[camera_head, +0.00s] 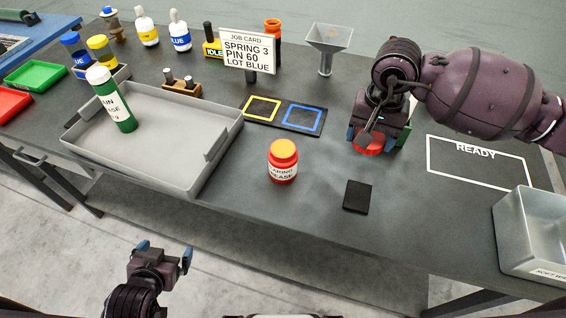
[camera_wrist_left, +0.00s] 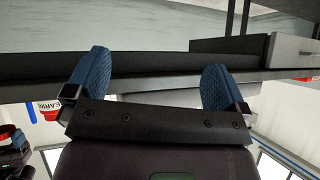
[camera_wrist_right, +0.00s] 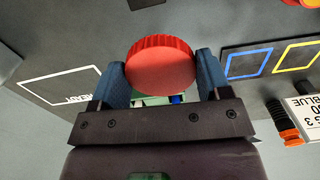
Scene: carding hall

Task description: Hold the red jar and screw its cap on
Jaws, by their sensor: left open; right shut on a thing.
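The red jar (camera_head: 282,172) stands upright on the dark bench near its front edge, with a white label and an orange-yellow top. No gripper touches it. Part of a red, labelled jar shows at the left edge of the left wrist view (camera_wrist_left: 48,108). My right gripper (camera_head: 368,138) is shut on the red cap (camera_head: 369,147), to the right of the jar; the ribbed cap sits between both fingers in the right wrist view (camera_wrist_right: 160,65). Its height over the bench is hard to tell. My left gripper (camera_head: 164,254) is open and empty, in front of the bench and below its edge.
A grey tray (camera_head: 165,158) holding a green bottle (camera_head: 118,108) lies left of the jar. A black pad (camera_head: 357,196) lies right of it. Behind are a job card (camera_head: 248,52), a funnel (camera_head: 328,45) and a marked mat (camera_head: 284,116). A grey bin (camera_head: 530,235) stands at right.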

